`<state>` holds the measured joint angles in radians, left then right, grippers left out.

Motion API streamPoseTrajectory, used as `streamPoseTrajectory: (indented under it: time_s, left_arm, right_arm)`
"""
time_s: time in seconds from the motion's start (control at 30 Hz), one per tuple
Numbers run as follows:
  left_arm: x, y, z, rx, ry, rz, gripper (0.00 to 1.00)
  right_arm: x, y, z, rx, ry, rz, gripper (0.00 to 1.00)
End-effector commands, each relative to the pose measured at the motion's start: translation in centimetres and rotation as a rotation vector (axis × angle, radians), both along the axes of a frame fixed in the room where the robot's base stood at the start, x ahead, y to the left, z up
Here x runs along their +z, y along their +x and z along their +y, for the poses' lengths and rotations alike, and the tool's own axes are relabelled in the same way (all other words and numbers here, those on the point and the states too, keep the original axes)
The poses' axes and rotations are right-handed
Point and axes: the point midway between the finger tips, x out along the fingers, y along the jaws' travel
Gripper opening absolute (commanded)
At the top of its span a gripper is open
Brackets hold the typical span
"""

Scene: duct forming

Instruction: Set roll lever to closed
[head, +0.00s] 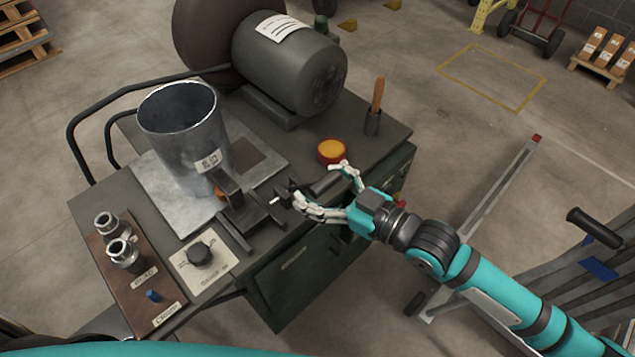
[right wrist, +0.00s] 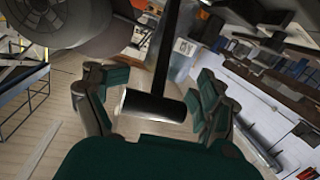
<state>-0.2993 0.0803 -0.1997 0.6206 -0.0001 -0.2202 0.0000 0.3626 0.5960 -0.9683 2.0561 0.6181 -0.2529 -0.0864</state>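The roll lever is a dark bar with a cylindrical cross handle; the handle (head: 325,183) lies between the fingers of my right gripper (head: 319,181) at the front right of the workbench. In the right wrist view the lever's handle (right wrist: 152,104) sits between the two spread finger pairs of my right gripper (right wrist: 150,85), with a gap on both sides. The gripper is open around the handle and does not visibly grip it. A labelled metal cylinder (head: 180,125) stands upright on a plate left of the lever. My left gripper is out of view.
A wooden-handled tool (head: 377,95) stands in a holder. A large motor (head: 290,65) fills the back of the bench (head: 388,130). A dial panel (head: 203,255) is at the front left.

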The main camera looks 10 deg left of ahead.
Motion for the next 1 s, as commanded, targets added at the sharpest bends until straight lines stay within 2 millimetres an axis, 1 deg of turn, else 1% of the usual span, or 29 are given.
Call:
streamPoseTrajectory:
  time_s: [0.03, 0.17, 0.2, 0.63, 0.77, 0.87, 0.97, 1.0]
  left_arm:
    - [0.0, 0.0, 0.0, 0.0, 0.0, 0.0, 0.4]
    - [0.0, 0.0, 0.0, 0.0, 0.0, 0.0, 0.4]
    - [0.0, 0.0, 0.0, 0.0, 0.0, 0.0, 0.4]
    - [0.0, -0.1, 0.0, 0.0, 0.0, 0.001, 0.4]
    - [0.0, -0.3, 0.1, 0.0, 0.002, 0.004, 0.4]
    - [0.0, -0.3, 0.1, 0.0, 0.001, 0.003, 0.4]
    - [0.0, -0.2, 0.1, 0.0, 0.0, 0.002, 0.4]
    - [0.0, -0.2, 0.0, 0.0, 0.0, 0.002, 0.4]
  right_arm:
    - [0.1, 0.1, 0.0, -0.002, 0.0, -0.002, 0.82]
    - [0.0, 0.0, 0.0, 0.0, 0.001, 0.0, 0.99]
    - [0.0, 0.0, 0.0, 0.0, 0.001, 0.0, 1.0]
    - [0.0, -0.1, 0.1, 0.002, 0.001, 0.001, 1.0]
    - [0.0, -0.2, -0.1, 0.002, 0.0, 0.001, 1.0]
    - [0.0, -0.5, -0.9, 0.001, -0.001, 0.001, 1.0]
    - [0.1, -1.4, -2.3, 0.001, -0.005, 0.0, 1.0]
    - [0.2, -1.8, -3.1, 0.001, -0.005, 0.0, 1.0]
